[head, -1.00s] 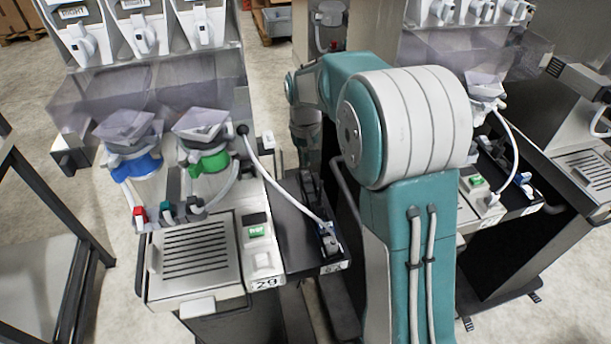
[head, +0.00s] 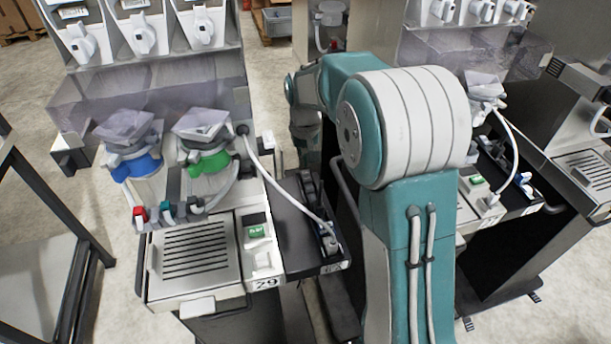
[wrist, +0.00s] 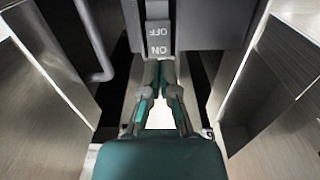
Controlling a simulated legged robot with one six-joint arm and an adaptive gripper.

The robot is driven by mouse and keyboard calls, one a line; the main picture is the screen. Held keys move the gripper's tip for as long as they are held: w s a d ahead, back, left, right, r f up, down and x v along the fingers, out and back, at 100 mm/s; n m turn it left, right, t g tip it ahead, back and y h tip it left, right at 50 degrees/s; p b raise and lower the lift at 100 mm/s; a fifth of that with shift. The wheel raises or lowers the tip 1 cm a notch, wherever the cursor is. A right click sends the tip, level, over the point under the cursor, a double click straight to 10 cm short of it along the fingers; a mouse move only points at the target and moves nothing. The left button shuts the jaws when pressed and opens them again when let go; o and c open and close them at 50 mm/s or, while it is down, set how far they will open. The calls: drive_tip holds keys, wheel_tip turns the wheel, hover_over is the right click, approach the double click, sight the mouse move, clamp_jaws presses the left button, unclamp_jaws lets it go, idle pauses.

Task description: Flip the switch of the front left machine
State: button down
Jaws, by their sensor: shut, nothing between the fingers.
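A rocker switch (wrist: 158,32) with the words OFF and ON shows at the top centre of the wrist view, set in a dark grey panel (wrist: 204,22). My gripper (wrist: 160,66) is shut and empty, its fingertips just below the ON end of the switch. I cannot tell whether they touch it. In the head view a machine numbered 29 (head: 200,283) stands at the front left, with blue and green valve parts and a drip grille. My arm blocks part of the head view, and the gripper is hidden there. I cannot tell from the wrist view which machine bears the switch.
A second dispenser machine (head: 478,182) stands to the right of my arm. In the wrist view a bent grey bar (wrist: 92,40) is left of the switch, and metallic walls (wrist: 275,75) flank the gap. A dark metal frame (head: 50,215) stands at the far left.

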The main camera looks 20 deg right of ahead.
sight(305, 171)
drive_tip(key=shift+f, duration=1.25)
idle(0.7)
drive_tip(key=shift+r, duration=3.55)
drive_tip(key=shift+s+r, duration=0.2)
drive_tip(key=shift+r, duration=0.05)
drive_tip(key=s+r+t, duration=0.3)
drive_tip(key=s+r, duration=0.5)
drive_tip(key=s, duration=0.6)
drive_tip(key=s+f+t, duration=0.1)
drive_tip(key=s+t, duration=0.1)
drive_tip(key=s, duration=1.1)
drive_tip(key=shift+s+t, duration=0.3)
drive_tip(key=shift+s, duration=0.1)
